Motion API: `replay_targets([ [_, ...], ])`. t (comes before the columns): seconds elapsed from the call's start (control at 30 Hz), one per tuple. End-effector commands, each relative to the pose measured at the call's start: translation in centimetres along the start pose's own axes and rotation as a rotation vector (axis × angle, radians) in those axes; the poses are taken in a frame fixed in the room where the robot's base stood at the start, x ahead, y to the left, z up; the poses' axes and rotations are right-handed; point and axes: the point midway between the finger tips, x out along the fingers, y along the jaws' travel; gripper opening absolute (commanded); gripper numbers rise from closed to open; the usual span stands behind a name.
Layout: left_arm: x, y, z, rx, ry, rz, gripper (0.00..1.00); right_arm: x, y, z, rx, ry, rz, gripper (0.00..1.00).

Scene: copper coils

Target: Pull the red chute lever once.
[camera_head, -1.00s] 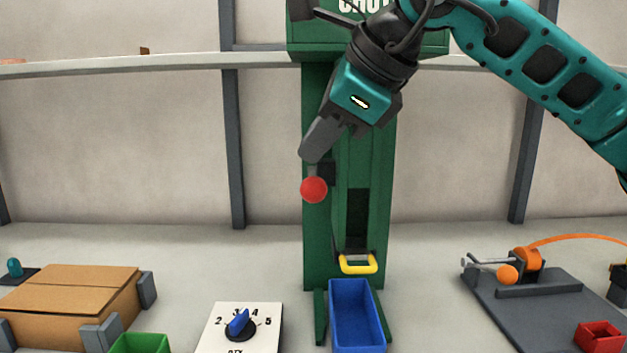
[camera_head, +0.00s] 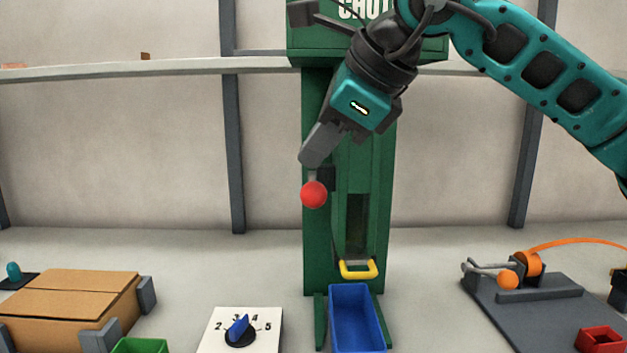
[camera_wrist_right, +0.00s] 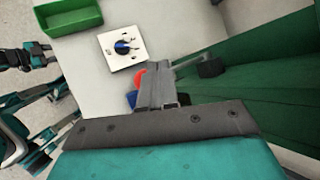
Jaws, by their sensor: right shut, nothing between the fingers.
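The red ball knob of the chute lever (camera_head: 314,194) hangs on a short grey rod at the left of the green chute column (camera_head: 318,240). My right gripper (camera_head: 314,160) is shut and empty. Its fingertips are just above the knob in the head view; whether they touch the lever I cannot tell. In the right wrist view the knob (camera_wrist_right: 139,77) is partly hidden behind the shut fingers (camera_wrist_right: 157,88), and the lever's rod runs right to a dark pivot. My left gripper is not identifiable in the head view.
A dial panel (camera_head: 262,340), a green bin (camera_head: 140,346) and a cardboard box (camera_head: 70,285) are to the left. A dark board (camera_head: 540,313) with a red tray (camera_head: 600,340) is to the right.

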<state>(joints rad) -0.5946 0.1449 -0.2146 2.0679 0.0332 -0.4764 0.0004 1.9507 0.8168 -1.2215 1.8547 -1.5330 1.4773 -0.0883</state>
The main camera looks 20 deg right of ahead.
Motion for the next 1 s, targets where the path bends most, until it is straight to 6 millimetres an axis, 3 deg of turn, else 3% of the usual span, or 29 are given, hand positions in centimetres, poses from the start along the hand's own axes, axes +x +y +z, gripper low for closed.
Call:
replay_targets([
  [1.0,0.51,-0.24,0.85,0.012,-0.002,0.000,0.43,0.67,0.45,-0.48,0.000,0.000,0.001,0.00],
])
